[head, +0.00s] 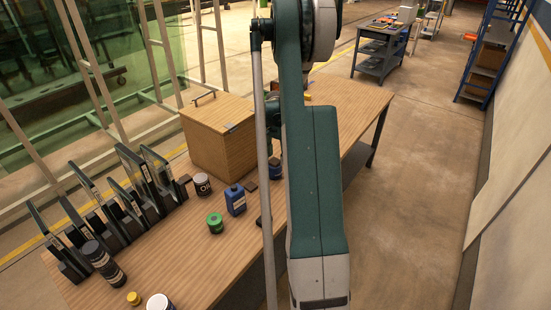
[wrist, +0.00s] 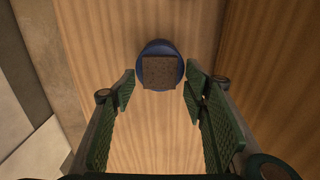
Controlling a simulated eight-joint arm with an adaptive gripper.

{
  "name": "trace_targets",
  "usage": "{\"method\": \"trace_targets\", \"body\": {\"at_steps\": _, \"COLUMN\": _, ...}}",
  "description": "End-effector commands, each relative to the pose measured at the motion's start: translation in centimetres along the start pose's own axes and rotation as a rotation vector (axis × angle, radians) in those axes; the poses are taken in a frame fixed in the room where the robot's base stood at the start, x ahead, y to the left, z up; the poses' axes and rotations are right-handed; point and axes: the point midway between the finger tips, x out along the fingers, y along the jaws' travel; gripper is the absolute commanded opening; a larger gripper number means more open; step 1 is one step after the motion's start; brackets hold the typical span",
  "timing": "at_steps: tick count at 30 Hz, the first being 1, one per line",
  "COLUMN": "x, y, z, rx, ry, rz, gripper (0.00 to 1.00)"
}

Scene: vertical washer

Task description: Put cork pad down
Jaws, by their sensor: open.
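A square brown cork pad (wrist: 160,72) rests flat on top of a round blue container (wrist: 160,44) in the wrist view. The container stands on the wooden table. My gripper (wrist: 159,82) is open, its green fingers apart on the left and right of the pad, with gaps on both sides. Neither finger visibly touches the pad. In the head view the blue container (head: 276,172) is partly behind my arm, and my gripper is mostly hidden there.
Bare tabletop shows toward the far right.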

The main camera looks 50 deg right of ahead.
Motion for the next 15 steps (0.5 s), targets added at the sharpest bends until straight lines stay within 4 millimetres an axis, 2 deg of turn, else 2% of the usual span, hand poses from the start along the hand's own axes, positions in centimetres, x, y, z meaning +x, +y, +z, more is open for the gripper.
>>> {"method": "trace_targets", "body": {"at_steps": 8, "x": -3.5, "y": 0.0, "z": 0.0, "rx": 0.0, "ry": 0.0, "rz": 0.0, "gripper": 0.45}}
{"method": "trace_targets", "body": {"at_steps": 15, "x": -7.5, "y": 0.0, "z": 0.0, "rx": 0.0, "ry": 0.0, "rz": 0.0, "gripper": 0.45}}
